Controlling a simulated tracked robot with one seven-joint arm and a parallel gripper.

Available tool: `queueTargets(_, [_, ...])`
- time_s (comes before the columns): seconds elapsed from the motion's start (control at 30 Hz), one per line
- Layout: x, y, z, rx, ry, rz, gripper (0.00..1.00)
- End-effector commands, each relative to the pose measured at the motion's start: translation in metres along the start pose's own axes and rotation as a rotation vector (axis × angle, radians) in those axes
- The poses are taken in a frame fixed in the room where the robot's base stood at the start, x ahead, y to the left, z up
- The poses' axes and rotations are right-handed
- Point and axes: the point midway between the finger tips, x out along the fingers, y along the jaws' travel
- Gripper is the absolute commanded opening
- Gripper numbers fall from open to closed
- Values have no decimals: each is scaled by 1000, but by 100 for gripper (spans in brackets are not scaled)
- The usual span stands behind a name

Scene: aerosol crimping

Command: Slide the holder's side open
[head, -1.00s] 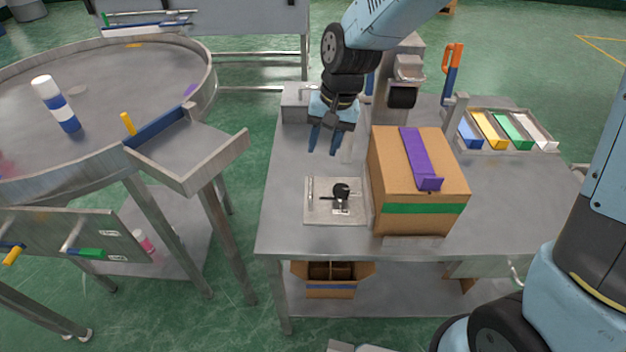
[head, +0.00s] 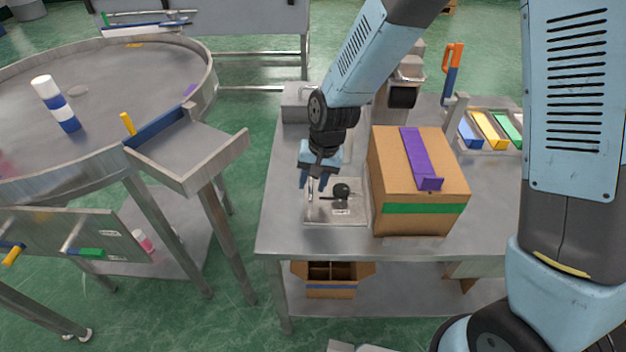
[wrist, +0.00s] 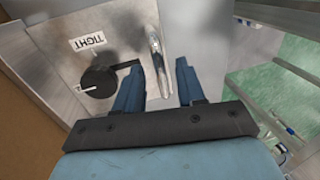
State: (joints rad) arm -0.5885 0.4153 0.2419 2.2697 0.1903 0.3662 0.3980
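A flat metal plate (head: 320,216), which I take to be the holder, lies on the table left of the cardboard box. An upright metal handle (wrist: 156,52) stands near one edge of the plate. My gripper (head: 312,184) is over the plate's left part, pointing down. In the wrist view my gripper (wrist: 158,66) is open, one finger on each side of the handle, with gaps visible. Whether the fingertips reach its height is unclear.
The cardboard box (head: 418,171) with a purple strip stands close right of the plate. A grey block (head: 296,103) and a press (head: 402,75) stand behind. The table (head: 281,220) left and front of the plate is clear. A tray of coloured pieces (head: 489,149) lies at right.

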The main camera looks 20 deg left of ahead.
Motion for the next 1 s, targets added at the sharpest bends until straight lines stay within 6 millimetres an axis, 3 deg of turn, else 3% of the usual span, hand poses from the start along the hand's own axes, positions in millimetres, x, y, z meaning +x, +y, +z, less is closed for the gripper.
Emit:
queueTargets(0.23, [0, 0, 0, 0, 0, 0, 37])
queueTargets(0.63, [0, 0, 0, 0, 0, 0, 0])
queueTargets(1.0, [0, 0, 0, 0, 0, 0, 0])
